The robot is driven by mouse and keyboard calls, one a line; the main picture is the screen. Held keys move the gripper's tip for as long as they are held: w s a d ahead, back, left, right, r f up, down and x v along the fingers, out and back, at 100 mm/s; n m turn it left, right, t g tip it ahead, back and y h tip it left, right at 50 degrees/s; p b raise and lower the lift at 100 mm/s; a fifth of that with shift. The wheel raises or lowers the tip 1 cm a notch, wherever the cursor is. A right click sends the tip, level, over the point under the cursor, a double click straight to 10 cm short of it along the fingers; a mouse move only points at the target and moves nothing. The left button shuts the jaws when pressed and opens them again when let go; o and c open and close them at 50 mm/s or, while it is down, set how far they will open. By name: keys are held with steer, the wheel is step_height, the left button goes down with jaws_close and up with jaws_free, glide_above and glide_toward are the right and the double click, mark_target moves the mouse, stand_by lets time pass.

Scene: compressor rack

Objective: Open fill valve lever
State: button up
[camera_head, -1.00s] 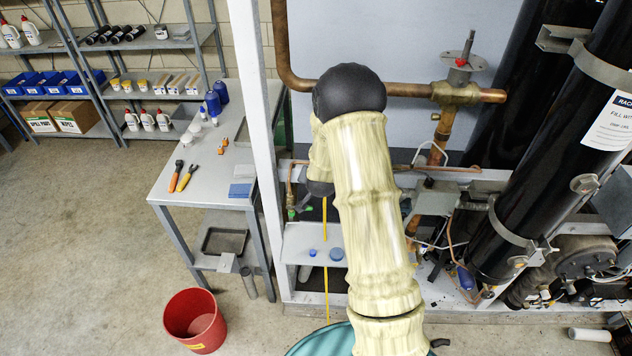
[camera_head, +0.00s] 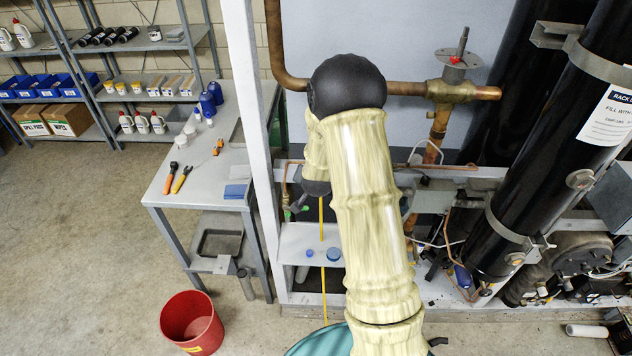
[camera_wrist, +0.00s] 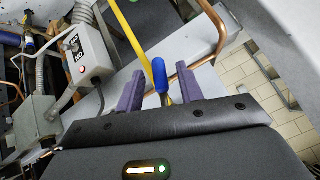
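A lever with a blue grip (camera_wrist: 160,75) shows in the wrist view, between the two purple fingers of my gripper (camera_wrist: 158,88). My gripper is open, with a visible gap on each side of the blue grip. I cannot tell whether the grip is level with the fingertips in depth. A yellow line (camera_wrist: 128,32) runs just behind the grip. In the head view my arm hides the gripper and the blue grip. There, a brass valve (camera_head: 452,91) with an upright, red-marked stem (camera_head: 461,43) sits on the copper pipe (camera_head: 405,88).
A grey switch box (camera_wrist: 88,58) with a lit red lamp is left of the fingers in the wrist view. A bent copper pipe (camera_wrist: 212,50) passes close on the right. A white post (camera_head: 246,110), workbench (camera_head: 203,180) and red bucket (camera_head: 192,322) stand left of my arm.

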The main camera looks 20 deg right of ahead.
steer(key=b+v, duration=0.2)
steer(key=v, duration=1.3)
steer(key=shift+s+a, duration=0.1)
steer(key=shift+a, duration=0.05)
steer(key=s+a+f+n+g+y, duration=0.1)
steer(key=s+a+n+g, duration=0.1)
steer(key=s, duration=0.6)
steer(key=s+a+f+n+g+y, duration=0.1)
steer(key=s+a+n+g, duration=0.2)
steer(key=s+n, duration=0.3)
steer(key=shift+s+a+g, duration=0.3)
steer(key=shift+s+g, duration=0.1)
steer(key=shift+s, duration=0.55)
steer(key=shift+w, duration=0.1)
